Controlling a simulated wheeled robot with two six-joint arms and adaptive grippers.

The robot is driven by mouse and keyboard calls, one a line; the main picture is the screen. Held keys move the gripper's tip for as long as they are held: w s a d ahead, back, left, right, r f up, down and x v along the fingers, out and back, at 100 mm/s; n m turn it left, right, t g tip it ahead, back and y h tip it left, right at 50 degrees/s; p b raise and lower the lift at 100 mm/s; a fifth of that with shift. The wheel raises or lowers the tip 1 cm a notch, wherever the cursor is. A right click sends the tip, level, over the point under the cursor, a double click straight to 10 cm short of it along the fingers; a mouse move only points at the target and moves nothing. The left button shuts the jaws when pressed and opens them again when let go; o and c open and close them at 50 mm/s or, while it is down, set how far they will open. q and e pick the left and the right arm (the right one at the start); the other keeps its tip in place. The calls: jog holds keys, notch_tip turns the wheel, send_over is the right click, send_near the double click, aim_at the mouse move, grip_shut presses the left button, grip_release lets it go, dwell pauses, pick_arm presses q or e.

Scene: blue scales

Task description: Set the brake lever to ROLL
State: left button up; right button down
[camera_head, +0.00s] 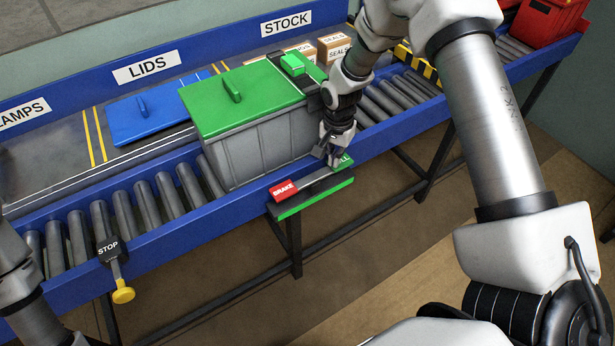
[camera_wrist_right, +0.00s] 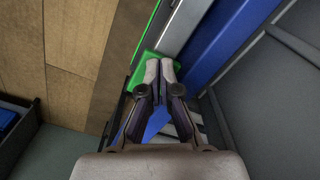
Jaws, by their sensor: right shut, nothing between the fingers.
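The brake plate is on the conveyor's front side, with a red BRAKE end (camera_head: 284,190) at left and a green ROLL end (camera_head: 344,162) at right. A grey slot (camera_head: 318,184) runs between them. My right gripper (camera_head: 331,158) is shut and empty, pointing down at the green end and partly covering its label. In the wrist view its fingertips (camera_wrist_right: 161,66) are together over the green end (camera_wrist_right: 146,68). I cannot make out the lever handle; the gripper may hide it. My left gripper is not in view; only part of that arm shows.
A grey bin with a green lid (camera_head: 215,105) stands on the rollers close behind the plate. A blue lid (camera_head: 150,115) lies on the shelf. A yellow STOP knob (camera_head: 123,292) sticks out at front left. Red bins (camera_head: 545,20) stand at far right.

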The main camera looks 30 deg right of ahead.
jog(key=shift+f, duration=0.2)
notch_tip(320, 180, up, 7)
jog(key=p, duration=0.6)
jog(key=shift+r+p, duration=0.1)
jog(key=shift+p, duration=0.25)
